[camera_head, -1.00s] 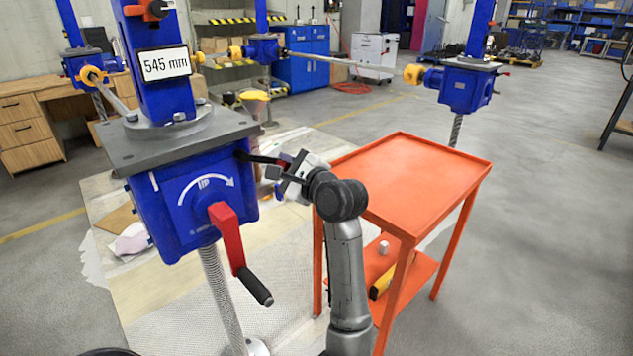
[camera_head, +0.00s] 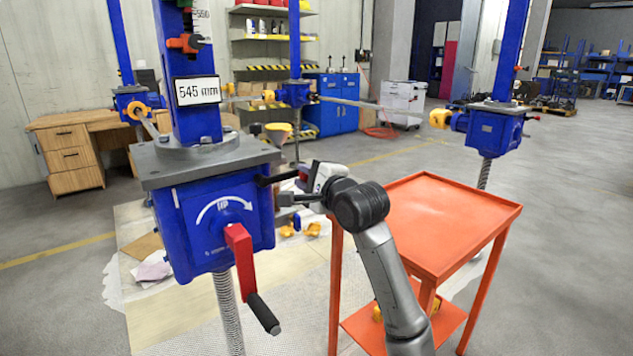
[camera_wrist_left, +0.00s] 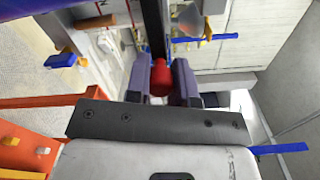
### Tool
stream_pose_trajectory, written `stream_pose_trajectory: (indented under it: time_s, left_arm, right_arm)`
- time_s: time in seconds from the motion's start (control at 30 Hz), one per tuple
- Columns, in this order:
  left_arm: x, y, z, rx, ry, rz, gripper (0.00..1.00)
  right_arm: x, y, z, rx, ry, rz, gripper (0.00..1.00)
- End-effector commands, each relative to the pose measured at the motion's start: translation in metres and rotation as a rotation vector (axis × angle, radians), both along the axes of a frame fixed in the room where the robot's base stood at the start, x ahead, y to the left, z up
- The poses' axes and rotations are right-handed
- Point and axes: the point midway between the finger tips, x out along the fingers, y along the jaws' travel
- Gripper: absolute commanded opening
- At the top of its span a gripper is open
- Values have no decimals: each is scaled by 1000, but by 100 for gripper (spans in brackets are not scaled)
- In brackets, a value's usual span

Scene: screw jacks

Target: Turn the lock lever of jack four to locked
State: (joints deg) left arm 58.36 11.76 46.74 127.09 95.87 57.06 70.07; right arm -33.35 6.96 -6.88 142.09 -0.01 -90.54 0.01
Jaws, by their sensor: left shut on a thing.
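The near blue jack (camera_head: 222,225) fills the left of the head view. It has a grey top plate, a red crank and a 545 mm label. I see no number four on it. A dark lock lever (camera_head: 275,178) sticks out from its right side, sloping slightly up to a red end. My left gripper (camera_head: 304,183) is at that end. In the left wrist view my gripper (camera_wrist_left: 161,82) is shut on the lever's red knob (camera_wrist_left: 159,80), one finger on each side. The lever's locked mark is not visible. My right gripper is not in view.
The red crank (camera_head: 241,260) hangs from the jack's front, just left of my arm. An orange cart (camera_head: 440,220) stands close at the right. More blue jacks (camera_head: 490,130), joined by shafts, stand behind. A wooden desk (camera_head: 70,150) is at the back left.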

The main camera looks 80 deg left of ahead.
Motion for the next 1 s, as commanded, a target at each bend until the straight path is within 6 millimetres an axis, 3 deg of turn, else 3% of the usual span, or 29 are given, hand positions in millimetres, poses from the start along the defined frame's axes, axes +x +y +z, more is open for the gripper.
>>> stream_pose_trajectory:
  time_s: [0.33, 0.37, 0.6, 1.0]
  left_arm:
    - [-2, -1, 3, 10, -4, 3, 0]
    - [-2, -1, 3, 10, -4, 3, 25]
    - [-1, -1, 2, 6, -3, 2, 48]
    - [7, -11, 3, 5, -2, -2, 48]
  right_arm:
    - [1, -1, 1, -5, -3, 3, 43]
    - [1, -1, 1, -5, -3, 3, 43]
    - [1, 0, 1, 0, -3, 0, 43]
    - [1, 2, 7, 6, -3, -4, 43]
